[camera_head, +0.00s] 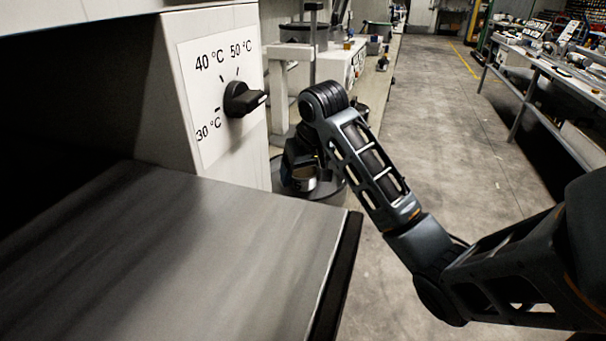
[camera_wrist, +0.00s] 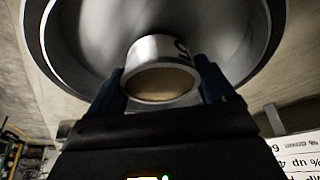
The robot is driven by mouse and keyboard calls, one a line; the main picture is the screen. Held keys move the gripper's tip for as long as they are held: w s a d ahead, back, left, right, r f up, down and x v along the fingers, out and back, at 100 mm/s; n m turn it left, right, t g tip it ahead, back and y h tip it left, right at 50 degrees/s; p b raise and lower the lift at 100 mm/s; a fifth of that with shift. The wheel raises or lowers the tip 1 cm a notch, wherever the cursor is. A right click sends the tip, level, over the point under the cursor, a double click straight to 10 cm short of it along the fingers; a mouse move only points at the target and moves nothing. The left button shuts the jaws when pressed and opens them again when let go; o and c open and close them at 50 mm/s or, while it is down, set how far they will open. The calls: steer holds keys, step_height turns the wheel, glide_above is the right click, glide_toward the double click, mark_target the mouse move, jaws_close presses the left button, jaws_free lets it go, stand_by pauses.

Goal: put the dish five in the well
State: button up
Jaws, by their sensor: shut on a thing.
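My gripper (camera_wrist: 162,74) is shut on a short silvery cylinder (camera_wrist: 152,50), which I take for dish five, with one blue finger on each side. Its near end shows a brownish face, and a dark mark, partly hidden, shows on its side. Behind it in the wrist view is a large round metal bowl-like vessel (camera_wrist: 82,45), possibly the well. I cannot tell whether the dish touches it. In the head view my gripper (camera_head: 300,170) is small and dark, at the round grey vessel (camera_head: 325,194) past the bench; the dish is hard to make out there.
A grey metal surface (camera_head: 180,255) with a dark edge fills the lower left. A white panel with a black temperature knob (camera_head: 243,99) stands beside the vessel. A cluttered bench (camera_head: 560,70) is at the right. The concrete floor (camera_head: 440,130) between is clear. A printed label (camera_wrist: 305,152) shows in the wrist view.

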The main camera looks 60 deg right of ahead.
steer(key=shift+f, duration=0.2)
steer(key=shift+f, duration=0.15)
steer(key=o, duration=1)
steer(key=p+v, duration=0.8)
steer(key=v, duration=0.4)
steer(key=shift+r, duration=0.25)
